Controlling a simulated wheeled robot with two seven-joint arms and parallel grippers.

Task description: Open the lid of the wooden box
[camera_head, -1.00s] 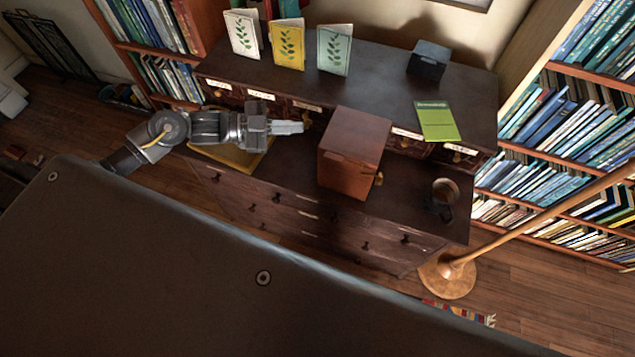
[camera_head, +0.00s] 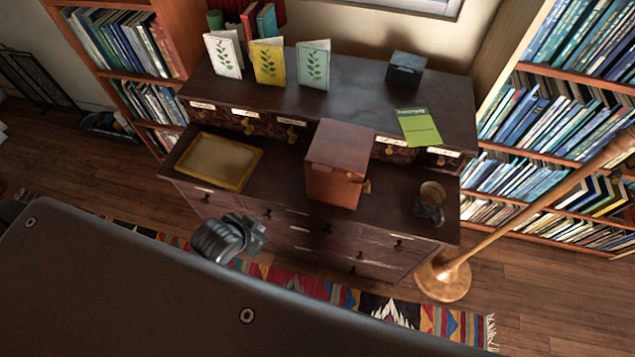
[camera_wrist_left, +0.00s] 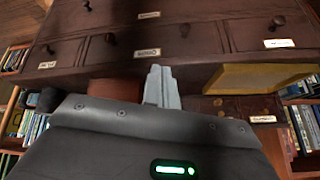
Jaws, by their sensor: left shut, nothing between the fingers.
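The wooden box (camera_head: 333,188) is a reddish-brown cube on the lower top of the dark desk, right of its middle. Its lid (camera_head: 340,143) looks closed, and a small brass-coloured piece (camera_head: 366,186) shows at its right front edge. My left gripper (camera_head: 240,237) is in front of the desk, lower left of the box and apart from it; its fingertips are hard to make out there. In the left wrist view its pale fingers (camera_wrist_left: 162,88) are together and empty, in front of the drawers. My right gripper is not in view.
A yellow tray (camera_head: 218,160) lies left of the box, and a mug (camera_head: 431,192) stands right of it. Cards, a green booklet (camera_head: 417,127) and a dark small box (camera_head: 405,69) are on the upper shelf. A wooden lamp stand (camera_head: 520,217) is at right.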

